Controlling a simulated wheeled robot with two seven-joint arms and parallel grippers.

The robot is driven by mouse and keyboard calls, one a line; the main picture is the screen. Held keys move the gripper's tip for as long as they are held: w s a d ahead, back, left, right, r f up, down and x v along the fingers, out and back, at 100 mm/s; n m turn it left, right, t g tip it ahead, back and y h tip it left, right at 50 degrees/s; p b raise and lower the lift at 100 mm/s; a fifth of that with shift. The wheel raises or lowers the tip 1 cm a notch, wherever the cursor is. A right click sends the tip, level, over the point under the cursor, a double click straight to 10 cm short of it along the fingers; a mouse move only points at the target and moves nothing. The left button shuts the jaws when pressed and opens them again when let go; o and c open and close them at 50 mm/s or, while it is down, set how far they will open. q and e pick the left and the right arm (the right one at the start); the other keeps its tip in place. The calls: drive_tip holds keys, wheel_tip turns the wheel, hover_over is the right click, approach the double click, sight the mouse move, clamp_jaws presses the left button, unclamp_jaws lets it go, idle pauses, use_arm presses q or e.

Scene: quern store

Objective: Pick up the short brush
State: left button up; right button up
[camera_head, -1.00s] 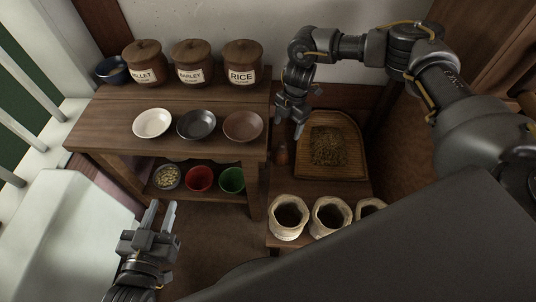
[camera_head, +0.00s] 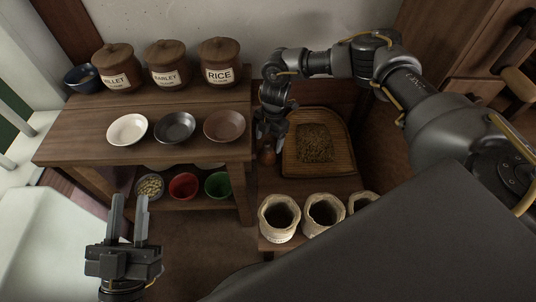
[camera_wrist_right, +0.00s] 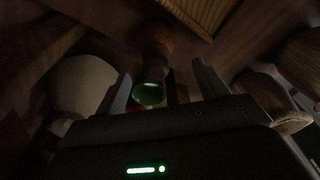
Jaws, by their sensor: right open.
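The short brush (camera_head: 268,156) is a small reddish-brown thing on the low bench, left of the woven tray. It is mostly hidden below my right gripper (camera_head: 271,136), which points down over it. That near end shows between the two spread fingers of my right gripper (camera_wrist_right: 160,80). I cannot tell whether a finger touches it. My left gripper (camera_head: 129,202) is at the lower left, fingers apart and empty.
The woven tray (camera_head: 289,160) of dark grain lies right of the brush. Open sacks (camera_head: 279,232) stand in front. The wooden table (camera_head: 75,135) at left bears bowls and labelled jars (camera_head: 219,62); more bowls (camera_head: 184,204) sit on its lower shelf.

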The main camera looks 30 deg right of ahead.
sight(267, 148)
drive_tip(key=f+b, duration=0.1)
drive_tip(key=f, duration=0.1)
drive_tip(key=f+b, duration=0.1)
drive_tip(key=f, duration=0.1)
drive_tip(key=shift+w+a+f, duration=0.15)
drive_tip(key=shift+a+f, duration=0.05)
drive_tip(key=shift+f, duration=0.05)
drive_tip(key=shift+a+f, duration=0.1)
drive_tip(key=shift+f, duration=0.25)
use_arm(q)
drive_tip(key=a+r+t, duration=0.1)
drive_tip(key=t, duration=0.1)
drive_tip(key=s+a+r+t, duration=0.1)
drive_tip(key=t, duration=0.1)
drive_tip(key=shift+a+r+n, duration=0.35)
drive_tip(key=shift+r+n, duration=0.05)
use_arm(e)
drive_tip(key=c, duration=1.1)
